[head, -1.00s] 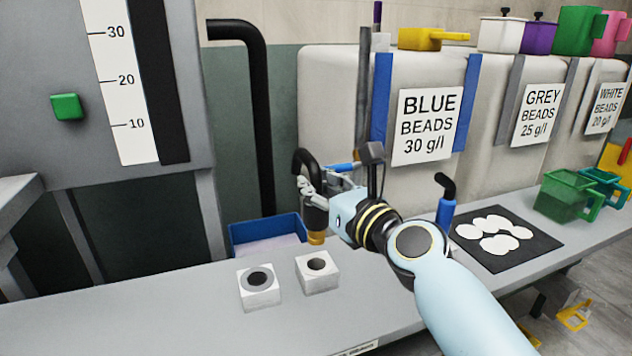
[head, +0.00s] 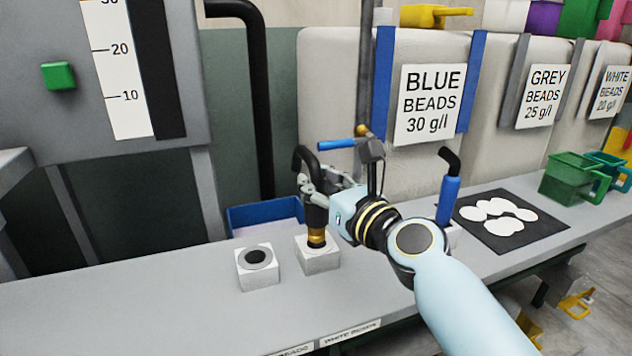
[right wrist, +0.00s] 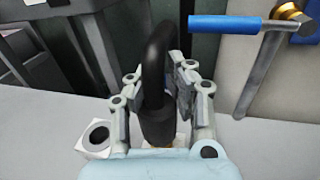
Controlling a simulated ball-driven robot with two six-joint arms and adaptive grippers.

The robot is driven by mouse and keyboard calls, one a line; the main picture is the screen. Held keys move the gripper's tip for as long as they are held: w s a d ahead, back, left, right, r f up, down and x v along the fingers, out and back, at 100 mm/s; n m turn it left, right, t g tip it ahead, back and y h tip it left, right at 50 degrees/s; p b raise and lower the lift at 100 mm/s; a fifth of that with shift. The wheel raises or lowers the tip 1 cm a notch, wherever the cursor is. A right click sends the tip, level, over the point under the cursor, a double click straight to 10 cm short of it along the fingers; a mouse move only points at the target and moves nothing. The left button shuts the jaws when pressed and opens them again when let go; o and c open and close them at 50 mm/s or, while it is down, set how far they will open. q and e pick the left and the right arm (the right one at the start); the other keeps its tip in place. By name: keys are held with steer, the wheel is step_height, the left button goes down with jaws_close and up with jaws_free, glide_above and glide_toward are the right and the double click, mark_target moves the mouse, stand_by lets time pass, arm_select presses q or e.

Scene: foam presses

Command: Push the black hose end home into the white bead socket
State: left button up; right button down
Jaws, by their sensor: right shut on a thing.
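My right gripper (head: 318,188) is shut on the black hose end (head: 314,214), which has a brass tip (head: 316,237). The hose end is upright over the right-hand white socket block (head: 320,262), and its tip is at the block's dark hole. I cannot tell how deep the tip sits. In the right wrist view the fingers (right wrist: 160,100) close on both sides of the black hose (right wrist: 158,65), which hides most of the block below. A second white block (head: 257,274) with a dark round hole stands to the left, empty. My left gripper is not in view.
A blue bin (head: 265,215) stands behind the blocks. A blue-handled valve (head: 340,144) is close behind my gripper. A blue hose end (head: 448,197) stands to the right, near a black mat (head: 512,222) with white discs. The front left counter is clear.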

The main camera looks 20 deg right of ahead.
mark_target(326, 212)
steer(key=shift+r+p, duration=0.1)
steer(key=shift+p, duration=0.35)
stand_by(1.1)
steer(key=shift+f+b, duration=1.8)
steer(key=shift+f, duration=0.3)
steer(key=c, duration=1.1)
jaws_free()
steer(key=v, duration=1.2)
steer(key=shift+s+a, duration=0.1)
